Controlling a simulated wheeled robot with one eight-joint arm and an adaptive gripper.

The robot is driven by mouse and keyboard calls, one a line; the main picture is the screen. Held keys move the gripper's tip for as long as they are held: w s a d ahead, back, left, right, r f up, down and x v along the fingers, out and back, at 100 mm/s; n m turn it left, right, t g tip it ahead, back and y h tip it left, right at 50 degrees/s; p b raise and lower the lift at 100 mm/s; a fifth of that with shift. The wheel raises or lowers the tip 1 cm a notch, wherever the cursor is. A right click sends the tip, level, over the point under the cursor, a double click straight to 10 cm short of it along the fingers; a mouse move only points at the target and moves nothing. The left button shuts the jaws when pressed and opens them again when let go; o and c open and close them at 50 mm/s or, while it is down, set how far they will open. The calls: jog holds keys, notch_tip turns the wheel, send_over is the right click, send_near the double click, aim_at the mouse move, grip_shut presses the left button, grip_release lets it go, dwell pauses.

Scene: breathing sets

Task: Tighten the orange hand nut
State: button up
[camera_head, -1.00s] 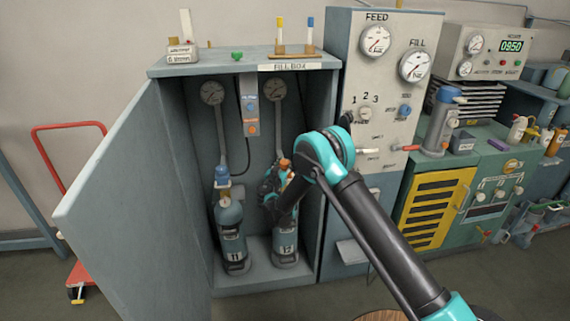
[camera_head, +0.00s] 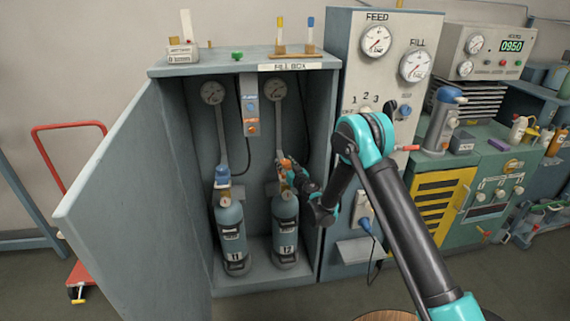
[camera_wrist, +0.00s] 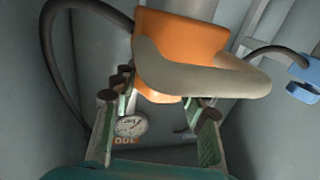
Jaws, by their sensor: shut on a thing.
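The orange hand nut (camera_head: 286,163) is at the top of the cylinder marked 12 (camera_head: 285,225), which stands upright in the open fill box (camera_head: 172,140). My gripper (camera_head: 293,173) reaches in from the right at the cylinder's neck. In the wrist view the orange nut (camera_wrist: 180,40) is large, with a grey-beige rounded part across it. My gripper's fingers (camera_wrist: 165,108) stand on either side below it, shut on the nut; the exact contact is partly hidden.
Cylinder 11 (camera_head: 231,225) stands to the left, with a blue fitting (camera_head: 222,175) on top. The box's open door (camera_head: 130,210) is at the left. The feed and fill panel (camera_head: 385,75) stands close on the right. A gauge (camera_wrist: 131,126) shows in the wrist view.

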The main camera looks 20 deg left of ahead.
aim_at(289, 165)
jog(key=shift+n+g+y, duration=1.4)
jog(key=shift+n+g, duration=0.2)
jog(key=shift+g, duration=0.8)
jog(key=o, duration=1.2)
jog(key=shift+v, duration=3.7)
jog(key=shift+f, duration=0.15)
